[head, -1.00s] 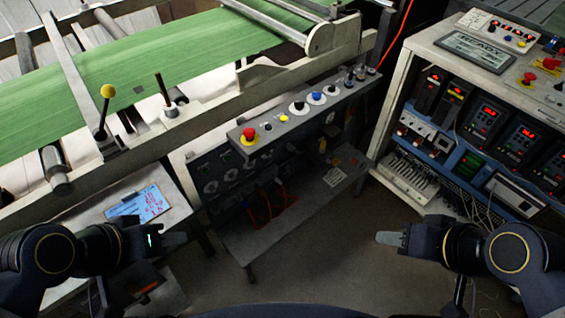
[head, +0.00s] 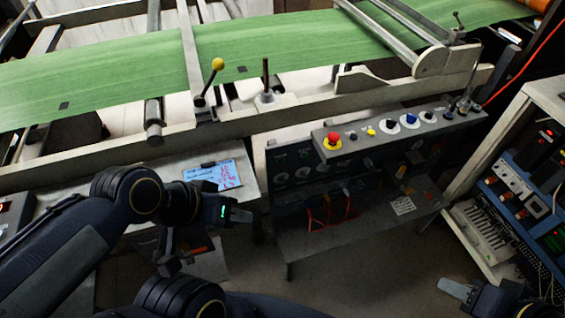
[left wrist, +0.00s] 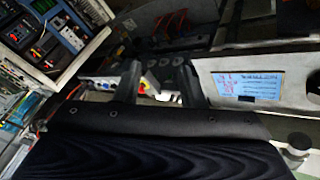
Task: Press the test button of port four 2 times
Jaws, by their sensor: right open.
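No port number or test button can be read in these frames. A grey control box (head: 450,128) with a red mushroom button (head: 332,140) and several round buttons stands at the machine's front. A dark panel (head: 292,160) with round fittings sits beneath it; its labels are too small to read. My left gripper (head: 238,215) is in front of the machine, left of that panel and apart from it. In the left wrist view its two fingers (left wrist: 158,85) stand apart with nothing between them. My right gripper (head: 455,288) is open and empty at lower right, partly cut off.
A rack (head: 515,100) with lit displays and a blue-edged device stands at the right, partly out of view. A tablet (head: 228,175) lies on a pale bench left of the box. Open floor (head: 370,265) lies ahead.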

